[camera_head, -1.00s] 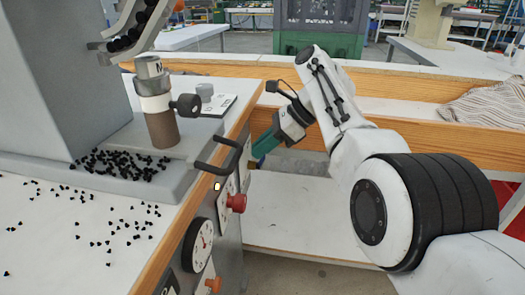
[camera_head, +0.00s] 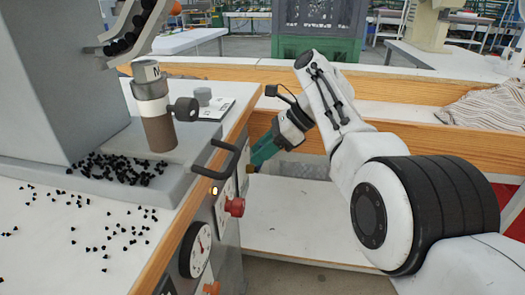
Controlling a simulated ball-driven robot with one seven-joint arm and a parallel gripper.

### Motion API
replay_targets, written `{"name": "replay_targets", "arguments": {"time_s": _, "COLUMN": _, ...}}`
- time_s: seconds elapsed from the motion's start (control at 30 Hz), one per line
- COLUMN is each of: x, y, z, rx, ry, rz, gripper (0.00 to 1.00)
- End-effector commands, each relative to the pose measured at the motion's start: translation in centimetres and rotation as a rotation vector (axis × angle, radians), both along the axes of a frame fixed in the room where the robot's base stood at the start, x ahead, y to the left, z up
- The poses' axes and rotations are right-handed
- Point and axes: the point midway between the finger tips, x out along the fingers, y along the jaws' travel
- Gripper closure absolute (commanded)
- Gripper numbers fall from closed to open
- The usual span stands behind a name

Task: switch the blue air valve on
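My gripper (camera_head: 256,161) has teal fingers and is at the right side of the press's front panel, just beyond the black handle. Its fingertips point down and left, close to the panel edge. I cannot tell whether the fingers are apart or closed. I cannot make out the blue air valve; it may be hidden behind the panel edge or my fingers. A small brass-coloured part (camera_head: 249,169) shows by the fingertips.
Black eyelets (camera_head: 115,167) lie scattered on the press table. A wooden-edged bench (camera_head: 420,140) stands behind my arm.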

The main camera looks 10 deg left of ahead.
Motion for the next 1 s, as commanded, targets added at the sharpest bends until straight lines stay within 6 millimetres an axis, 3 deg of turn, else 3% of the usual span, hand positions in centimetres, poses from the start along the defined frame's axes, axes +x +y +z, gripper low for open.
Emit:
{"name": "replay_targets", "arguments": {"time_s": 0.17, "x": 0.3, "y": -1.3, "z": 1.8, "rx": 0.001, "ry": -0.003, "rz": -0.003, "gripper": 0.65}}
{"name": "replay_targets", "arguments": {"time_s": 0.5, "x": 1.2, "y": -6.1, "z": 6.3, "rx": -0.004, "ry": 0.000, "rz": -0.003, "gripper": 0.65}}
{"name": "replay_targets", "arguments": {"time_s": 1.0, "x": 1.4, "y": -7.6, "z": 7.4, "rx": -0.001, "ry": 0.001, "rz": -0.003, "gripper": 0.65}}
